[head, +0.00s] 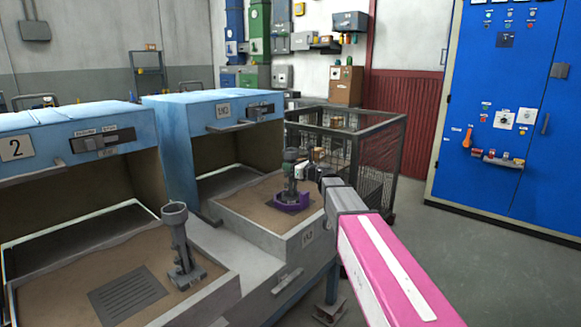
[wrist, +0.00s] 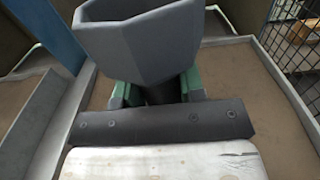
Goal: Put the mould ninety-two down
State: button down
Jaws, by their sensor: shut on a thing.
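My gripper (head: 296,171) reaches over the right-hand sand tray and is shut on a grey mould with a funnel-shaped cup (head: 290,156). In the wrist view the grey cup (wrist: 140,42) fills the top middle, with the gripper's green fingers on both sides of the dark stem below it. The mould looks upright. Its lower end is at a purple holder (head: 293,203) on the sand; I cannot tell whether it touches. Any number on the mould is not readable. A second grey cup-topped mould (head: 178,243) stands in the left tray, beside a dark grate (head: 127,295).
Two blue open-fronted furnaces (head: 220,100) stand behind the trays; the left one carries a plate with 2 (head: 17,147). The right tray's rim (head: 305,238) is close around the mould. A wire cage (head: 372,160) stands behind it, and a blue cabinet (head: 510,110) at right.

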jog(key=shift+f, duration=0.25)
jog(key=c, duration=0.7)
grip_release()
jog(key=shift+r, duration=0.1)
jog(key=shift+r, duration=0.2)
jog(key=v, duration=1.2)
jog(key=shift+s, duration=0.15)
